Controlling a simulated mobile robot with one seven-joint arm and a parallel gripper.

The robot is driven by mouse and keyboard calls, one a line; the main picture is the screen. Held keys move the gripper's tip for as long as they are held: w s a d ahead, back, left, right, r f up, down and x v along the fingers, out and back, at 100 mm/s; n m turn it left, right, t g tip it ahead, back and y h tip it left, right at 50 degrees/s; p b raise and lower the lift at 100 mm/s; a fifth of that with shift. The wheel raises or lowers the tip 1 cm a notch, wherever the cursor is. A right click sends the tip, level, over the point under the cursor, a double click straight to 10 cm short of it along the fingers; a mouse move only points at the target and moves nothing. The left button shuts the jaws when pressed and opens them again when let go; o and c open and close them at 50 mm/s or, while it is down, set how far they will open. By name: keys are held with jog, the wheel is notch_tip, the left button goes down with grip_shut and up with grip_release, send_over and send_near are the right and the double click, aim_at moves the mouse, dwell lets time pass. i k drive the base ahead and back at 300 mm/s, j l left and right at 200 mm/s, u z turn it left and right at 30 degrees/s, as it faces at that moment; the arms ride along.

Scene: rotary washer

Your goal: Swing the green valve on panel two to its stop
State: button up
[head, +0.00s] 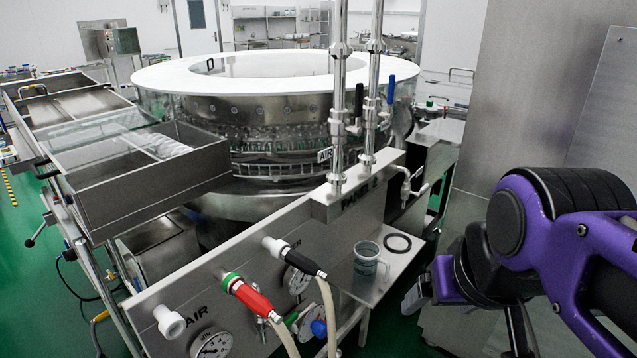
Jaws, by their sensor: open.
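The steel panel (215,262) carries lettering near its right end that seems to read PANEL 2. A small green part (291,319), which may be the green valve handle, shows low on the panel, partly hidden by the hoses. A hose fitting with a green collar and red sleeve (250,298) sticks out to its left. My gripper (414,296) is at the lower right, open, and apart from the panel. Its jaws are partly hidden by my purple arm, and nothing shows between them.
A clear cup (366,258) and a black ring (398,242) sit on a small steel shelf (378,283) between panel and gripper. Hoses (328,318), a black-sleeved fitting (302,262), gauges (212,346) and a blue knob (319,328) crowd the panel front. The rotary washer (275,100) stands behind.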

aim_at(292, 320)
jog(key=j+u, duration=0.15)
jog(key=u, duration=0.6)
jog(key=k, duration=0.05)
